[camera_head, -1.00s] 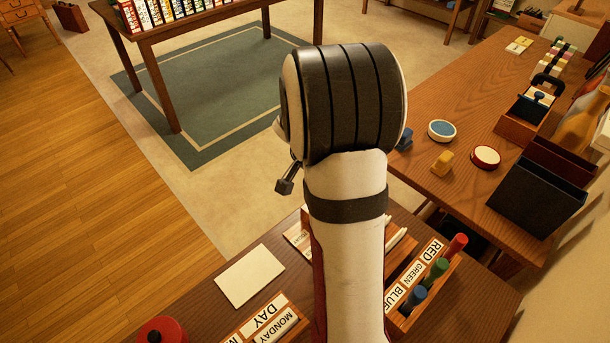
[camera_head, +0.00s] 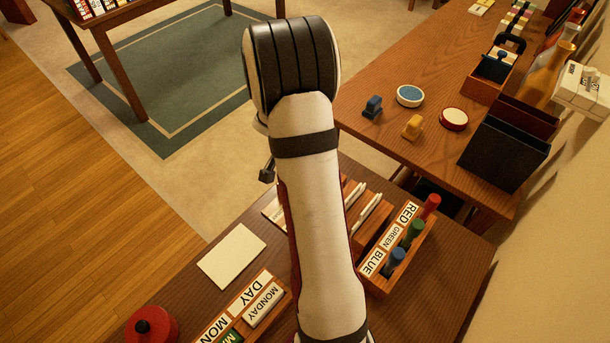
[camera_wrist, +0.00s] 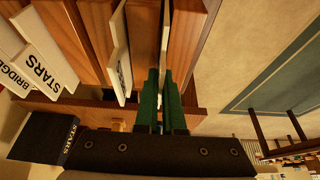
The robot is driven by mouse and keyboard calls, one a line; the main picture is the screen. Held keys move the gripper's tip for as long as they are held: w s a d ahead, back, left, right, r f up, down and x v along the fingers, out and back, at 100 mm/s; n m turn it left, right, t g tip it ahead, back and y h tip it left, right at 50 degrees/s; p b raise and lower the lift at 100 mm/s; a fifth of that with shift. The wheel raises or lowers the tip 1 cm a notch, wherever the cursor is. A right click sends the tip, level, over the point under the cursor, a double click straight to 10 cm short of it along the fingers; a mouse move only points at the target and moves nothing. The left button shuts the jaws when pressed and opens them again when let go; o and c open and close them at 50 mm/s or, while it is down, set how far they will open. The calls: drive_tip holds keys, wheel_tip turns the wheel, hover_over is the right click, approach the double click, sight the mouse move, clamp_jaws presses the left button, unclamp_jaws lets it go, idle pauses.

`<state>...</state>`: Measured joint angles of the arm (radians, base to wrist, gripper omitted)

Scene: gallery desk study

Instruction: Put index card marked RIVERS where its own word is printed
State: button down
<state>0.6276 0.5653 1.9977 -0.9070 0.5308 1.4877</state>
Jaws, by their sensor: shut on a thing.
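In the wrist view the two green fingers of my gripper (camera_wrist: 160,80) are shut on a thin pale card (camera_wrist: 165,40), seen nearly edge-on. No word on it can be read, so I cannot tell that it is RIVERS. Wooden slats or dividers (camera_wrist: 90,35) stand close beside the fingers on the left, with another pale card (camera_wrist: 119,50) among them, its lettering unreadable. A white label reading STARS (camera_wrist: 43,62) and one reading BRIDGE, cut off by the frame (camera_wrist: 15,75), lie further left. In the head view my arm hides the gripper and card.
In the head view a blank white card (camera_head: 231,256), a DAY and MONDAY rack (camera_head: 245,310), a marker holder (camera_head: 395,255) and a red round object (camera_head: 152,326) stand on the near desk. The right-hand desk holds stamps (camera_head: 412,127) and a dark box (camera_head: 503,150).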

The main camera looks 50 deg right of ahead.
drive_tip(key=s+d+r, duration=0.1)
drive_tip(key=s+r, duration=0.4)
drive_tip(key=r, duration=0.7)
drive_tip(key=s+f, duration=0.1)
drive_tip(key=f, duration=0.3)
drive_tip(key=s+f, duration=0.1)
drive_tip(key=f, duration=0.2)
drive_tip(key=s+a+f, duration=0.1)
drive_tip(key=s+f, duration=0.1)
drive_tip(key=f, duration=0.2)
drive_tip(key=shift+f, duration=0.35)
drive_tip(key=c, duration=1)
unclamp_jaws()
drive_tip(key=shift+f, duration=0.15)
drive_tip(key=shift+c, duration=0.2)
